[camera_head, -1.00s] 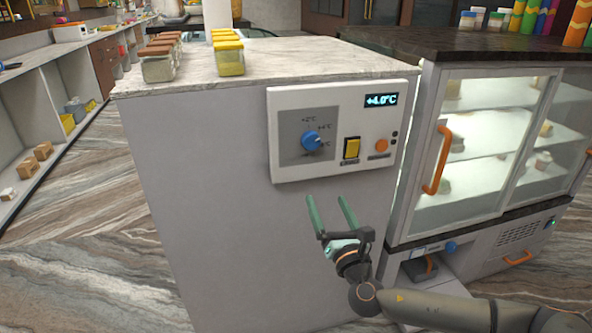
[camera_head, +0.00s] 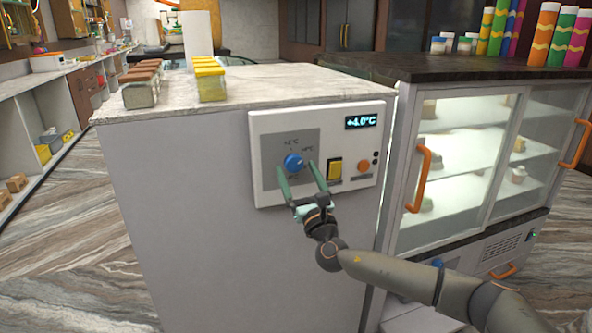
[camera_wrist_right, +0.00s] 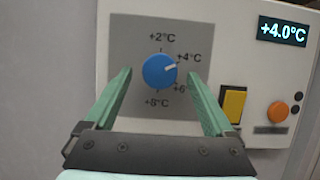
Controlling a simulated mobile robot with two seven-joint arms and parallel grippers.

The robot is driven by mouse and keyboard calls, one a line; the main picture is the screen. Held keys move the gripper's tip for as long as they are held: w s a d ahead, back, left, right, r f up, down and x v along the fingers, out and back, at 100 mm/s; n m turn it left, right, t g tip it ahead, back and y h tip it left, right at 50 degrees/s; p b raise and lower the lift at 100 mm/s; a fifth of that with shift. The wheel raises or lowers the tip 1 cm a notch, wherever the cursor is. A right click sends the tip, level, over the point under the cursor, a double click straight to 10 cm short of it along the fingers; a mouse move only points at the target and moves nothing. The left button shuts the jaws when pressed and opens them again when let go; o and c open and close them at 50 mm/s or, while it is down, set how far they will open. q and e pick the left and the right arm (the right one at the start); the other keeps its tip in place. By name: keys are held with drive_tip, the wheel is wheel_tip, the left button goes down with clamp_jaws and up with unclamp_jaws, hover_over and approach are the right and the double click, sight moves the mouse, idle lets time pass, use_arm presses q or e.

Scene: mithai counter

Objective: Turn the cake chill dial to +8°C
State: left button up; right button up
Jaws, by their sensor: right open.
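The blue dial (camera_head: 293,162) sits on a grey square of the white control panel (camera_head: 262,141) on the counter's side. The display (camera_head: 361,121) reads +4.0°C. My right gripper (camera_head: 297,165) is open, its two green fingers reaching toward the panel. In the wrist view the fingers stand on either side of the dial; I cannot tell whether they touch it. My left gripper is not in view.
A yellow switch (camera_head: 334,169) and an orange button (camera_head: 364,166) are right of the dial. A lit glass display case (camera_head: 470,160) with orange handles stands to the right. Jars with yellow lids (camera_head: 210,82) stand on the counter top (camera_head: 270,85).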

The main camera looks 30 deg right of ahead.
drive_tip(key=shift+x, duration=0.8)
drive_tip(key=shift+c, duration=0.2)
drive_tip(key=c, duration=1.3)
drive_tip(key=shift+c, duration=0.2)
